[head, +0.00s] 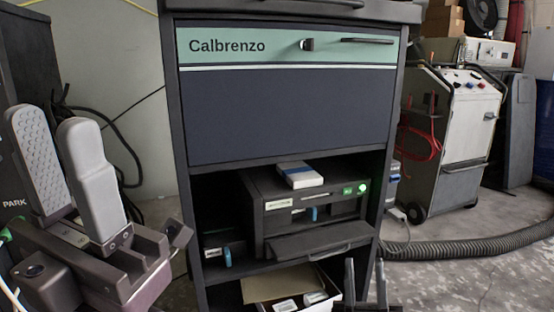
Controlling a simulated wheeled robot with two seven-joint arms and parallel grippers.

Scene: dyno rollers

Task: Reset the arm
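My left gripper (53,128) is raised large and close at the left of the head view. Its two pale, padded fingers point up and stand apart, with nothing visible held between them. My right gripper (366,272) shows only at the bottom edge, right of centre. Its two dark fingertips point up with a clear gap between them, and nothing shows in the gap. The rest of the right gripper is out of frame. It is in front of the lower part of the cabinet (288,112); I cannot tell how far.
The cabinet's open shelf holds a dark printer (262,193) with a white box (299,174) on top. An open carton (277,288) sits below. A grey wheeled machine (455,140) and a ribbed hose (470,248) are at right. Some floor at right is clear.

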